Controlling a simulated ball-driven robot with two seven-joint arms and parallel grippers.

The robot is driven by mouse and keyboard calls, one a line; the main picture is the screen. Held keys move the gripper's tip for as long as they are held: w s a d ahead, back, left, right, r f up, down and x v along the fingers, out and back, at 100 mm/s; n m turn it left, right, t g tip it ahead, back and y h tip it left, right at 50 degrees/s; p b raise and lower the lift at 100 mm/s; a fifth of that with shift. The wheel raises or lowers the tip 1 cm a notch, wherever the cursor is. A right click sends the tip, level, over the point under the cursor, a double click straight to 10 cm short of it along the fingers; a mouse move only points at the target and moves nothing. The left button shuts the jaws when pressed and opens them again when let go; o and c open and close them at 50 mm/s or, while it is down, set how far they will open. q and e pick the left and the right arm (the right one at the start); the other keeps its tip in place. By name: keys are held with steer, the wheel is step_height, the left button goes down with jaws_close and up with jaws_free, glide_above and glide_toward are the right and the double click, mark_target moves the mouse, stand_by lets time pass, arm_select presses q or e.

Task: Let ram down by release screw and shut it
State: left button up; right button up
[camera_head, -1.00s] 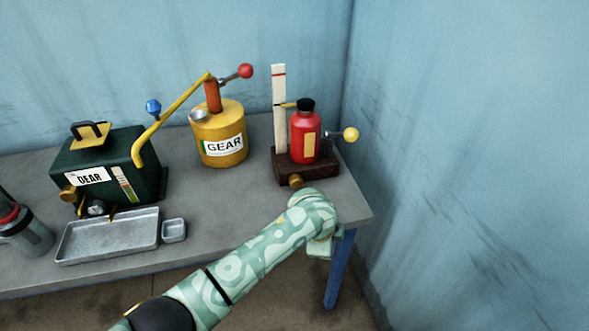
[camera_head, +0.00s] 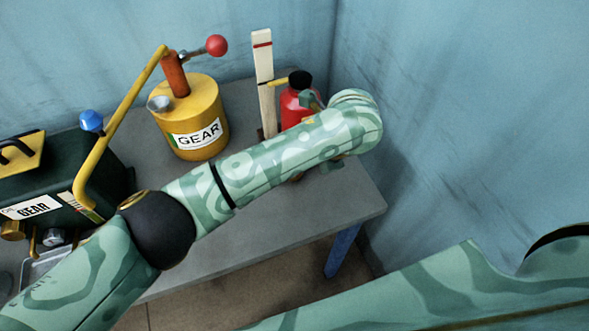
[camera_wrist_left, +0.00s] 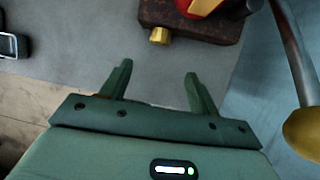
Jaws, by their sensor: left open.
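The red jack (camera_head: 291,106) with its black cap (camera_head: 300,79) stands at the far right of the table. My left arm hides most of it in the head view. In the left wrist view its dark base (camera_wrist_left: 205,27) is at the top, with the brass release screw (camera_wrist_left: 160,36) sticking out of it. My left gripper (camera_wrist_left: 157,72) is open and empty. Its fingertips point toward the screw, apart from it, with the screw roughly between them in the picture. The lever's yellow knob (camera_wrist_left: 303,135) is at the right edge of the wrist view. My right gripper is not seen.
A white post with a red mark (camera_head: 263,75) stands beside the jack. A yellow GEAR can (camera_head: 204,107) with a red-knobbed handle and a dark green GEAR box (camera_head: 95,165) stand to the left. The wall is close on the right.

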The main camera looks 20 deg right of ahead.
arm_select(q)
steer(key=b+x, duration=0.6)
steer(key=x, duration=0.7)
steer(key=shift+w+f, duration=0.1)
steer(key=shift+w, duration=0.05)
steer(key=c, duration=1)
